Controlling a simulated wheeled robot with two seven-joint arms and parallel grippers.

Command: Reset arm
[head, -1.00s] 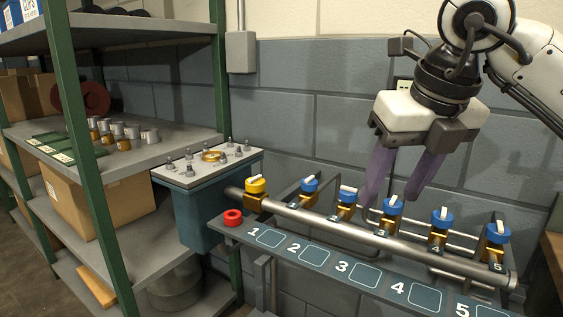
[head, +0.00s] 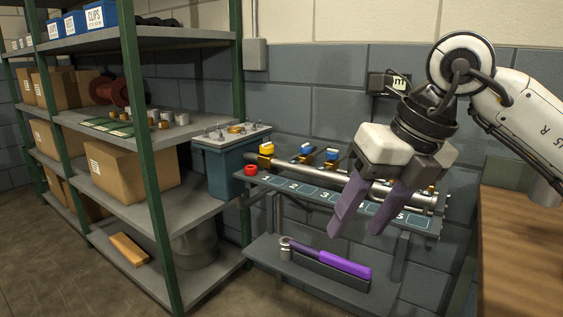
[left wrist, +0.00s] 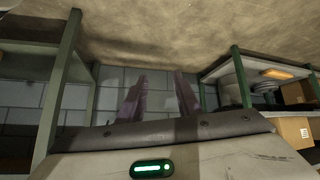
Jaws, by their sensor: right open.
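My right gripper (head: 360,229) hangs in the right half of the head view, its two purple fingers apart and empty. It is in front of the valve pipe (head: 343,182) and hides part of it and of the numbered panel (head: 292,184). Whether it touches them I cannot tell, but nothing is between the fingers. My left gripper (left wrist: 157,90) shows only in the left wrist view, with its two fingers apart and nothing seen between them. The pipe carries a yellow-capped valve (head: 266,149) at its left end and several blue-capped valves (head: 305,149).
A purple-handled tool (head: 345,263) lies on the lower shelf (head: 300,283). A green-posted rack (head: 160,190) with boxes stands left. A blue-grey bin (head: 224,170) is beside it. A wooden surface (head: 520,240) is at right.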

